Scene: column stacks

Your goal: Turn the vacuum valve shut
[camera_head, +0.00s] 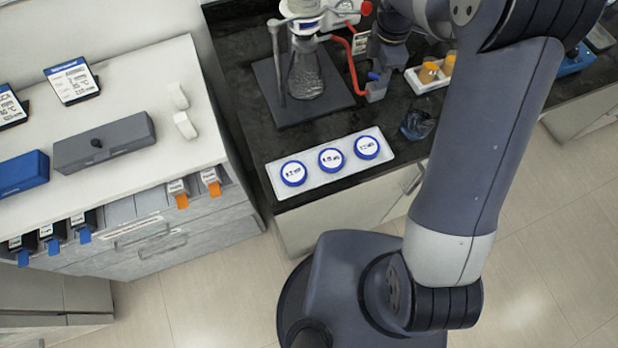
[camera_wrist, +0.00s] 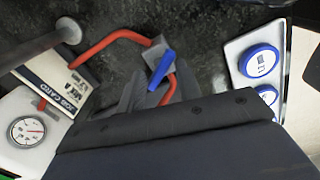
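The vacuum valve (camera_head: 376,90) is a small grey block on red tubing, on the black bench right of the flask stand. Its blue handle (camera_head: 373,76) shows small in the head view. In the wrist view the blue handle (camera_wrist: 161,70) lies slanted on the grey valve body, with red tube on both sides. My gripper (camera_wrist: 157,88) points down at the valve, its two grey fingers apart and the handle showing between or just beyond them. I cannot tell whether they touch it. In the head view my arm hides most of the gripper.
A clamp stand with a flask (camera_head: 305,75) stands left of the valve. A white tray (camera_head: 318,184) with blue-rimmed round dishes lies at the bench's front edge. A white tray with orange-capped bottles (camera_head: 428,72) stands to the right. A gauge (camera_wrist: 27,131) and a job card (camera_wrist: 62,82) are nearby.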

